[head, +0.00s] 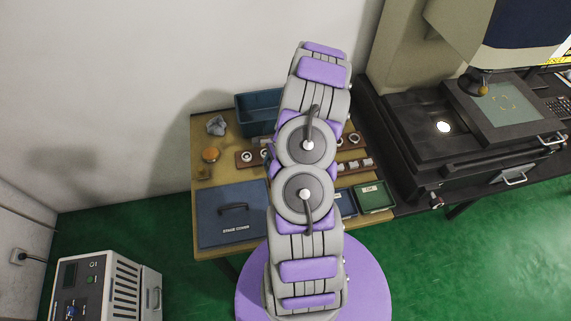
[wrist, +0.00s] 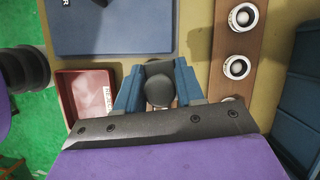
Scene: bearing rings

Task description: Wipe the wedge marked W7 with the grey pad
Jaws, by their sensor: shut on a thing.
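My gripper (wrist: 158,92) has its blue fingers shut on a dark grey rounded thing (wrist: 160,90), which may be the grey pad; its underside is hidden. In the head view my arm hides the gripper and what it holds. Several small pale blocks (head: 352,164) sit on a brown strip on the table, right of my arm. They may be wedges, but no W7 mark is readable. A crumpled light grey lump (head: 216,125) lies at the table's back left.
A blue cover (head: 235,212) with a handle lies front left. A green tray (head: 373,197) stands front right, a blue bin (head: 250,112) at the back. The wrist view shows a red tray (wrist: 70,97) and a brown rack (wrist: 232,45) with rings. A dark machine (head: 425,125) adjoins the table.

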